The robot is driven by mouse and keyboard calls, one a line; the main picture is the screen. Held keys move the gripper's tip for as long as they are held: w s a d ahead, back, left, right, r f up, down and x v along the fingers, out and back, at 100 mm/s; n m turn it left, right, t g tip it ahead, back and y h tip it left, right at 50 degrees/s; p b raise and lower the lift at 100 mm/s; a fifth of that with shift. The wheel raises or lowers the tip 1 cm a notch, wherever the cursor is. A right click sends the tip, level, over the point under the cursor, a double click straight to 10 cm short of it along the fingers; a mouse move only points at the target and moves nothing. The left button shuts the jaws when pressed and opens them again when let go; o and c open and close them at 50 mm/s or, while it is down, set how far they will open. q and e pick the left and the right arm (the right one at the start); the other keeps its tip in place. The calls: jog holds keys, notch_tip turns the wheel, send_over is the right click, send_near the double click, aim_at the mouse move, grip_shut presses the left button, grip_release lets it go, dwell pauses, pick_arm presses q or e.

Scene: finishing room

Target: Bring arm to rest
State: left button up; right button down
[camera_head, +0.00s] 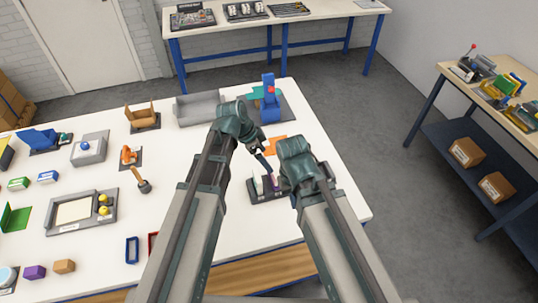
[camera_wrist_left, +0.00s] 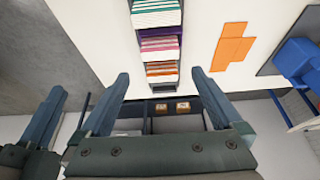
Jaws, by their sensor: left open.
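My left gripper (camera_head: 262,157) hangs from the left arm over the right part of the white table. In the left wrist view its two fingers (camera_wrist_left: 160,78) are spread with nothing between them. Past the fingertips is a dark rack (camera_wrist_left: 183,45) with stacks of teal, purple and orange-edged pieces. The same rack (camera_head: 262,196) shows in the head view, partly hidden by my arms. My right arm (camera_head: 297,160) reaches in beside the left one, and its gripper is mostly hidden behind it. A teal finger-like part (camera_wrist_left: 45,115) at the left of the wrist view may belong to it.
Orange flat pieces (camera_head: 275,146) lie beside the rack. A blue device (camera_head: 269,98) and a grey tray (camera_head: 197,108) stand at the back of the white table (camera_head: 205,145). Several fixtures fill its left side. Side benches stand at the back and right, with open floor between.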

pick_arm(q)
jog(key=shift+p+v, duration=0.3)
jog(key=shift+v, duration=0.5)
pick_arm(e)
jog(key=shift+r, duration=0.7)
pick_arm(q)
jog(key=s+a+f+n+y, duration=0.2)
jog(key=s+a+n+y, duration=0.2)
jog(key=s+a+n, duration=0.8)
jog(key=shift+m+g+y, duration=0.7)
jog(key=shift+g+y, duration=0.1)
jog(key=s+d+f+b, duration=0.1)
jog(key=d+f+b, duration=0.2)
jog(key=s+d+f+b, duration=0.1)
jog(key=d+f+b, duration=0.2)
jog(key=d, duration=0.1)
jog(key=s+d+f+b, duration=0.1)
jog(key=d+f+b, duration=0.2)
jog(key=shift+d, duration=0.15)
pick_arm(e)
notch_tip(320, 180, down, 9)
jog(key=shift+f, duration=0.2)
pick_arm(q)
jog(key=shift+s, duration=0.1)
